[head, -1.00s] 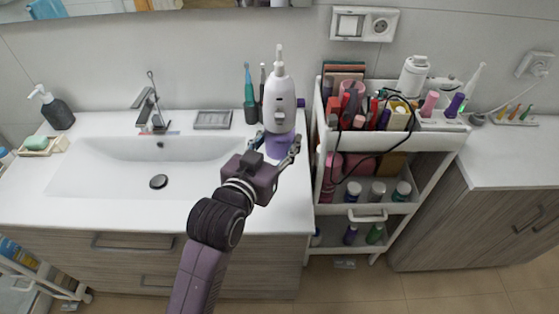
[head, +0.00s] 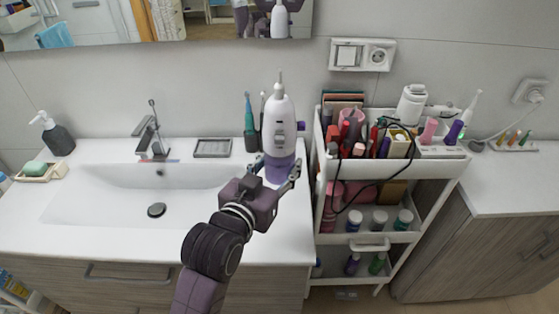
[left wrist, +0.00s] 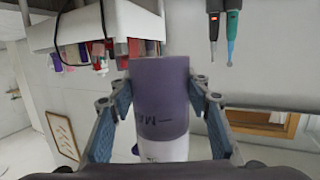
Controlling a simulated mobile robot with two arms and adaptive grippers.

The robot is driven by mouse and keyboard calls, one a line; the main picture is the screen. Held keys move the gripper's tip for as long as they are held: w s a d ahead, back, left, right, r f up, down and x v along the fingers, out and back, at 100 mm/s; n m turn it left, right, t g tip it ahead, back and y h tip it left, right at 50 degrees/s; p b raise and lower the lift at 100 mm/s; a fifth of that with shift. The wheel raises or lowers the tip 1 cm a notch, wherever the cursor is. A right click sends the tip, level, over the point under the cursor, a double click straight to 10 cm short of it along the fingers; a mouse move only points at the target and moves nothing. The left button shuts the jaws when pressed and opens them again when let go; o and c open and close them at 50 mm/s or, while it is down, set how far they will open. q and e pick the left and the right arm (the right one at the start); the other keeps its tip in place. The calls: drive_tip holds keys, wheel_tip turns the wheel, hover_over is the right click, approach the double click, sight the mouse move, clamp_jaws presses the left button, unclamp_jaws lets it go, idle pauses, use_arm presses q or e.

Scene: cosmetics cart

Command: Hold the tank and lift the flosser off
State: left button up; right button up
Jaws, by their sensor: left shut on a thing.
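The white flosser (head: 279,125) stands upright with its nozzle up, seated on the purple tank (head: 279,171). My left gripper (head: 275,174) is shut on the tank, one finger on each side, near the counter's right end. In the left wrist view the purple tank (left wrist: 158,98) lies between the blue-padded fingers, with part of the white flosser (left wrist: 166,149) below it in the picture. I cannot tell whether the tank's bottom touches the counter. My right gripper is not in view.
A white cart (head: 345,238) with bottles and a black cable stands right of the counter (head: 100,235). The sink (head: 110,195) is to the left. A mirror (head: 200,25) hangs above.

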sight(279, 221)
use_arm(q)
wheel_tip(279, 221, down, 17)
drive_tip(key=b, duration=0.8)
drive_tip(key=shift+r+b, duration=0.2)
drive_tip(key=shift+b, duration=0.1)
drive_tip(key=shift+f, duration=0.7)
idle(0.4)
